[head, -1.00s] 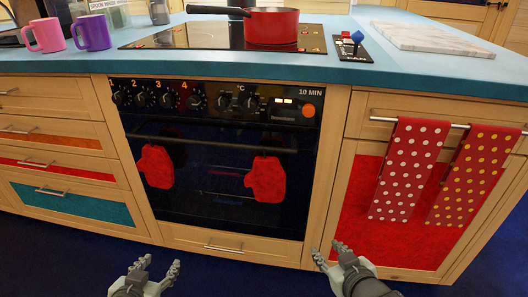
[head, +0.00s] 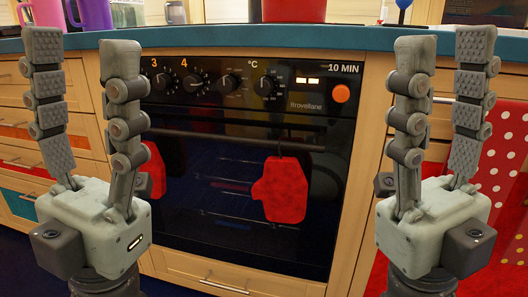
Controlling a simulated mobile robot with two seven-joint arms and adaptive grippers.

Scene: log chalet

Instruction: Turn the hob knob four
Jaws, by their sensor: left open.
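Knob four (head: 195,83) is a black dial with pale marks on the black oven panel, under the orange figure 4. My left gripper (head: 82,48) points up, open and empty, in front of the left end of the panel. Knob four lies to the right of it and apart from it. The knobs left of knob three are hidden by this gripper. My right gripper (head: 444,50) points up, open and empty, in front of the cupboard on the right, far from knob four.
The oven handle (head: 235,139) runs below, with red oven mitts (head: 279,190) hanging there. The blue worktop edge (head: 230,36) juts above the panel. A red pan (head: 290,9) stands on top.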

